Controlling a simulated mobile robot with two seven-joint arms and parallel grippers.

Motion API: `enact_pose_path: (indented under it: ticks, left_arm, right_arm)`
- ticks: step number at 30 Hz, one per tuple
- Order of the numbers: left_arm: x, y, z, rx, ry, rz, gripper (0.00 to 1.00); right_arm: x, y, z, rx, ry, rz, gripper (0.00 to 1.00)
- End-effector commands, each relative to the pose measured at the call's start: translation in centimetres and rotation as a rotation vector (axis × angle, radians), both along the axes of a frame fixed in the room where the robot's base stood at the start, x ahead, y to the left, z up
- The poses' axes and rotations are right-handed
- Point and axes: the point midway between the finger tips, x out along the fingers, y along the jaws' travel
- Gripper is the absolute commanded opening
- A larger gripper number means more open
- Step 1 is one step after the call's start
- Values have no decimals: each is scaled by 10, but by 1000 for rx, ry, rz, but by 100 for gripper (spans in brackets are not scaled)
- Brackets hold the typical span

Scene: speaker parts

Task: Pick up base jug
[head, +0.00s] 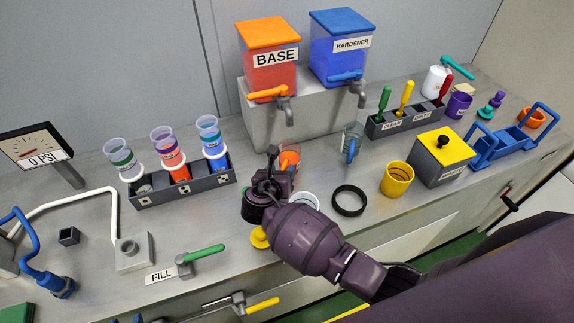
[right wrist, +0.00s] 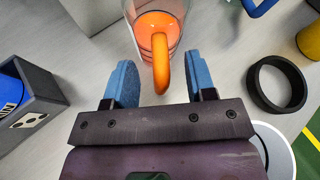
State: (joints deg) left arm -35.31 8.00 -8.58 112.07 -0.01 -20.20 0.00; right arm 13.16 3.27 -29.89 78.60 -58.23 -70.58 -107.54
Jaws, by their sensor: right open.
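The base jug is a clear jug with an orange handle (right wrist: 162,62) and orange inside. In the head view the jug (head: 289,156) stands on the counter below the BASE dispenser (head: 271,73), partly hidden by my right gripper (head: 275,180). In the right wrist view my right gripper (right wrist: 162,82) is open, with one blue finger pad on each side of the handle. Gaps show between the pads and the handle. My left gripper is not in view.
A clear jug with a blue handle (head: 351,146) stands to the right. A black ring (head: 349,200) and a yellow cup (head: 397,179) are on the counter near my right arm. A dark rack (head: 205,184) with several cups is to the left.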

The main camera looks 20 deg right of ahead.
Motion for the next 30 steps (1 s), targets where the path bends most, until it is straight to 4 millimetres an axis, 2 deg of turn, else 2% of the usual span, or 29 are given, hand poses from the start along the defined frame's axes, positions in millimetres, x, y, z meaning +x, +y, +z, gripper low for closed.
enact_pose_path:
  ticks: [8, 15, 18, 30]
  left_arm:
    - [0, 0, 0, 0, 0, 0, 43]
    - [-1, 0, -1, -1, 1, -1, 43]
    - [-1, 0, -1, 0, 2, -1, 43]
    - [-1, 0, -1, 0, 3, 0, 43]
  right_arm:
    - [1, -1, -1, 1, 1, 0, 49]
    - [1, -1, -1, 1, 1, 0, 12]
    - [1, -1, -1, 1, 1, 0, 0]
    - [1, -2, -2, -1, 3, -1, 0]
